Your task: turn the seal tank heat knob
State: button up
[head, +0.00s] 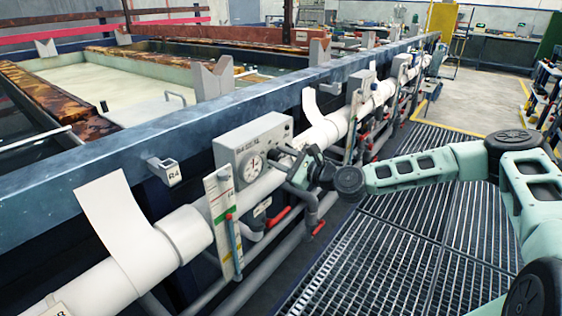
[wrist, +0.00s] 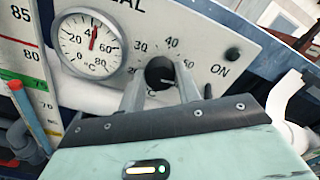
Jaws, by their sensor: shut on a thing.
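The seal tank heat knob (wrist: 160,74) is a black round knob on a grey control box (head: 265,130). In the wrist view it sits between the two fingers of my gripper (wrist: 160,88), which is shut on it. A printed scale with 20, 30, 40, 50 and 60 runs around the knob. A round dial gauge (wrist: 91,44) with a red needle is left of the knob, its needle pointing nearly straight up. In the head view my gripper (head: 290,165) is at the right part of the box, and it hides the knob there.
A strip thermometer (head: 222,225) hangs left of the box; its edge shows in the wrist view (wrist: 30,70). A thick white pipe (head: 183,232) runs along the tank below the blue rail (head: 120,145). Red-handled valves (head: 278,217) sit below. The grated walkway (head: 390,260) is clear.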

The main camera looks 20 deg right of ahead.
jog(key=shift+d+m, duration=0.1)
jog(key=shift+m, duration=0.4)
jog(key=o, duration=1)
jog(key=b+v, duration=0.2)
jog(key=v, duration=1.5)
jog(key=shift+s, duration=0.1)
